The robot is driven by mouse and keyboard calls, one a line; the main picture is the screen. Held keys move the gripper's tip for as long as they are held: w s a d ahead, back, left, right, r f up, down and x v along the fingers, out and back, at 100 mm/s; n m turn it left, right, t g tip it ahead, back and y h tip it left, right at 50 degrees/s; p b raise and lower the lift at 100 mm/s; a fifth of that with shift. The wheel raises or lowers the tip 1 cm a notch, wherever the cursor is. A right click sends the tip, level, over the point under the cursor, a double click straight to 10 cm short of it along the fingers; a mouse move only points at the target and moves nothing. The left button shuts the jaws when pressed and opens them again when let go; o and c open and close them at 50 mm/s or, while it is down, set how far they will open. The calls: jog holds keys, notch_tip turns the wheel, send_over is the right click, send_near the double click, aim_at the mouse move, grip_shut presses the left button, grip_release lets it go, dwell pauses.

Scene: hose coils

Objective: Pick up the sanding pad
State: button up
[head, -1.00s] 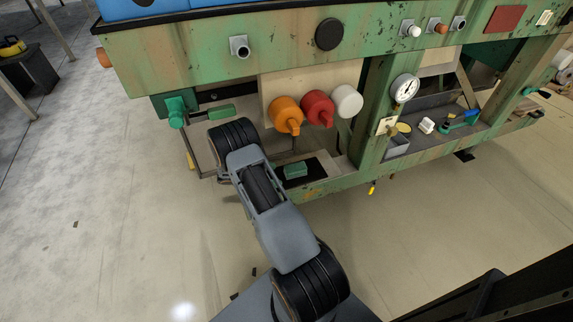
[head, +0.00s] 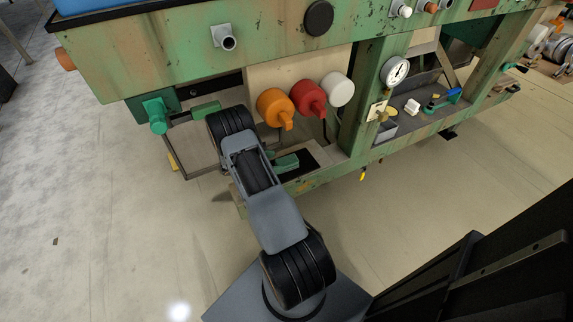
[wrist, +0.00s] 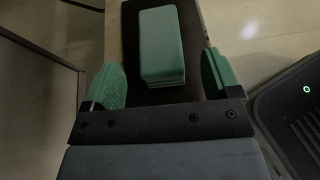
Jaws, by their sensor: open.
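The sanding pad is a green block (wrist: 161,45) lying on a black mat (wrist: 190,12) in the wrist view. In the head view the pad (head: 287,162) sits on the lower shelf of the green bench, partly behind my arm. My gripper (wrist: 160,78) is open, with one green fingertip on either side of the pad's near end in the wrist view. Gaps show between the pad and both fingertips. I cannot tell how far above the mat the fingertips are. In the head view my arm mostly hides the gripper.
Orange (head: 275,108), red (head: 309,98) and white (head: 337,89) round fittings stick out above the shelf. A pressure gauge (head: 396,71) is on the bench post. A green valve (head: 155,113) is at the left. Open floor (head: 420,200) lies in front of the bench.

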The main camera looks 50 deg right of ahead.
aim_at(283, 161)
jog(key=shift+b+x, duration=0.4)
jog(key=shift+x, duration=2.2)
jog(key=shift+r, duration=0.1)
jog(key=shift+c, duration=0.5)
jog(key=c, duration=0.9)
